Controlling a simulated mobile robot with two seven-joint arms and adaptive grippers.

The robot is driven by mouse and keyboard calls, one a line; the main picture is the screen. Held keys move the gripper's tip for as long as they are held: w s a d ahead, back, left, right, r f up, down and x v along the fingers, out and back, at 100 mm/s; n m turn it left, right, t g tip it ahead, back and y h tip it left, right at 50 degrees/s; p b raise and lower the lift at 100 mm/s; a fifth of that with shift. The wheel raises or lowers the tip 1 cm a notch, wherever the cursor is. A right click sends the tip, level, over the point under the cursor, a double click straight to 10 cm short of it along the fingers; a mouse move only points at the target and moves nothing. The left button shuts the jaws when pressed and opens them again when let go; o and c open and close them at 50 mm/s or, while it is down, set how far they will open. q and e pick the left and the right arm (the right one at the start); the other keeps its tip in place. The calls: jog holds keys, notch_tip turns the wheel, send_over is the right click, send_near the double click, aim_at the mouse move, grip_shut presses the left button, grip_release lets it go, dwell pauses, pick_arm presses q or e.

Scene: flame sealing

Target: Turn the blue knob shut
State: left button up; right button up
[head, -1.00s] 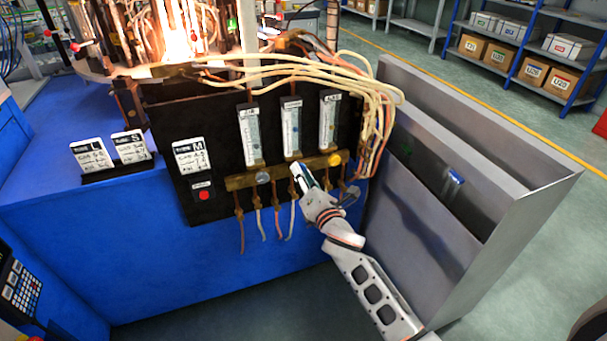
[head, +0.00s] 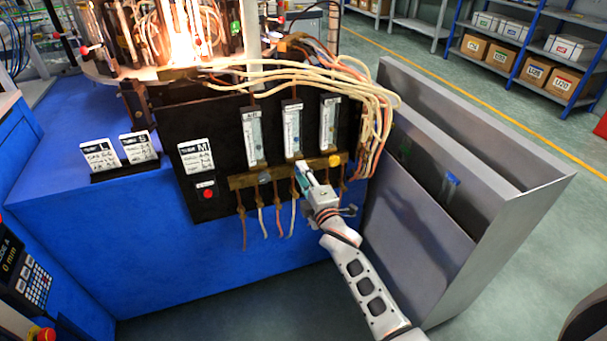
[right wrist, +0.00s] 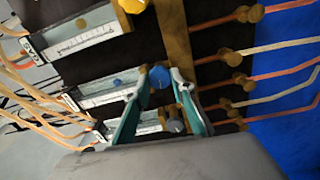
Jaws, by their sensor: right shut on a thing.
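The blue knob (right wrist: 160,77) sits on the brass bar (head: 240,182) below the middle flow tube (head: 292,130). In the right wrist view it lies between the teal fingers of my right gripper (right wrist: 166,74), which is shut on it. In the head view my right gripper (head: 303,170) reaches up to the bar from the lower right and hides the knob. My left gripper is not in view.
A yellow knob (head: 335,160) and a grey knob (head: 264,178) flank the held knob. Copper and pale tubes hang below the bar. A grey open bin (head: 520,205) stands close right of my arm. A red button (head: 207,194) is at the panel's left.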

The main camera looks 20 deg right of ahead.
jog(key=shift+m, duration=0.5)
jog(key=o, duration=1.1)
jog(key=s, duration=1.2)
jog(key=shift+d, duration=0.15)
